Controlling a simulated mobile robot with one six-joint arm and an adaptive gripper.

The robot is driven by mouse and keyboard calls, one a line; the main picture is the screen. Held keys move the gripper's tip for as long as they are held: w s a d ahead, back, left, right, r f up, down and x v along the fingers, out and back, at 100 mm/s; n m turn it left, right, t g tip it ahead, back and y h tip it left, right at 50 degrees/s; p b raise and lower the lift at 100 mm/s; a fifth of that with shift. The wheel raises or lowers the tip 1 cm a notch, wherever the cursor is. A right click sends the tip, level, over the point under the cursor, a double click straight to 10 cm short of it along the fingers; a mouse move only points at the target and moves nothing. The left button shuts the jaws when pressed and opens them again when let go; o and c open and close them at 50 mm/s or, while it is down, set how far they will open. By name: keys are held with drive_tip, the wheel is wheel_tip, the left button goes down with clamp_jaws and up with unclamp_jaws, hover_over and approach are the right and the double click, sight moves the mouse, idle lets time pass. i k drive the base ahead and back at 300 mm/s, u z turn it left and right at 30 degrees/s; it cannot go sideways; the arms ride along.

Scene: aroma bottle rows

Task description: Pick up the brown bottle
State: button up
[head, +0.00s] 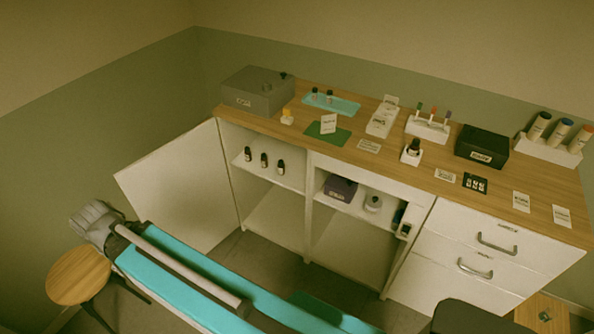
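Several small dark bottles with pale labels could be brown; at this size I cannot tell which is the brown bottle. Three stand upright in a row on the left upper cabinet shelf: a left one (248,154), a middle one (264,160) and a right one (281,167). Another dark bottle (413,148) stands in a white holder on the wooden counter. Two small dark bottles (315,94) (330,96) stand on a light blue tray (345,105) at the back. I cannot make out my gripper in this view.
The cabinet's left door (175,185) stands open. The wooden counter (445,160) carries boxes, cards and holders. A purple box (340,189) and a white jar (373,202) sit on the right shelf. A long teal padded surface (165,290) and a round stool (76,275) occupy the front left.

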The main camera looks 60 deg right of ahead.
sight(281, 166)
drive_tip(key=k, duration=1.55)
drive_tip(key=z, duration=1.3)
drive_tip(key=i, duration=1)
drive_tip(key=u, duration=0.05)
